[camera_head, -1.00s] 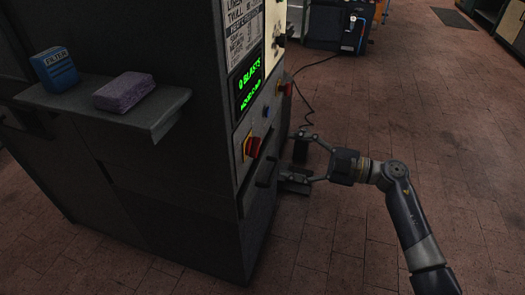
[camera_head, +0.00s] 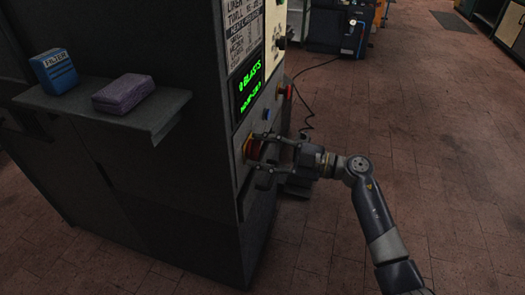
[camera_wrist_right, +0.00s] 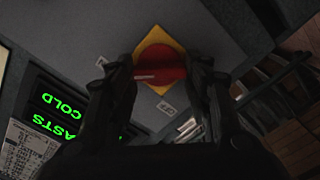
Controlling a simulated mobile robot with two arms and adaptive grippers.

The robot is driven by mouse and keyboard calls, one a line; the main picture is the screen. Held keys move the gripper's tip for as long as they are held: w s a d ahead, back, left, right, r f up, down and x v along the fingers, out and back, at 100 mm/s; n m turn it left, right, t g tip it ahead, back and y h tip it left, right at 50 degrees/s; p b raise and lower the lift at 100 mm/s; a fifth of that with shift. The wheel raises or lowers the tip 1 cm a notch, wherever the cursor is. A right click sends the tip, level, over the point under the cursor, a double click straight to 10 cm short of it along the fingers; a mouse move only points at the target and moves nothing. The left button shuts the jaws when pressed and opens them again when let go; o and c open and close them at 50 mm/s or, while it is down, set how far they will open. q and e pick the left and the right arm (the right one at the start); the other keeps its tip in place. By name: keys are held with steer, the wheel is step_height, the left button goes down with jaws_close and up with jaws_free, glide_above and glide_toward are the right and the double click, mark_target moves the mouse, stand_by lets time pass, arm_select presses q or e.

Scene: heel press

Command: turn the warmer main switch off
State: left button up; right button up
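The main switch is a red rotary knob on a yellow plate (camera_head: 249,149), low on the front panel of the dark machine (camera_head: 185,205). In the right wrist view the red knob (camera_wrist_right: 160,63) sits ahead between the fingertips, with a pale mark on it. A small white label (camera_wrist_right: 166,108) is beside the plate. My right gripper (camera_head: 262,160) is open at the panel, one finger above the knob and one below. In the wrist view its fingers (camera_wrist_right: 158,75) are on either side of the knob; contact cannot be told. My left gripper is not in view.
A green-lit display (camera_head: 249,87) is above the switch, with a blue button (camera_head: 267,114) and another red knob (camera_head: 286,91) farther along the panel. A shelf (camera_head: 150,124) holds a blue filter box (camera_head: 54,71) and a purple block (camera_head: 123,93). The floor at right is clear.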

steer(key=shift+c, duration=0.8)
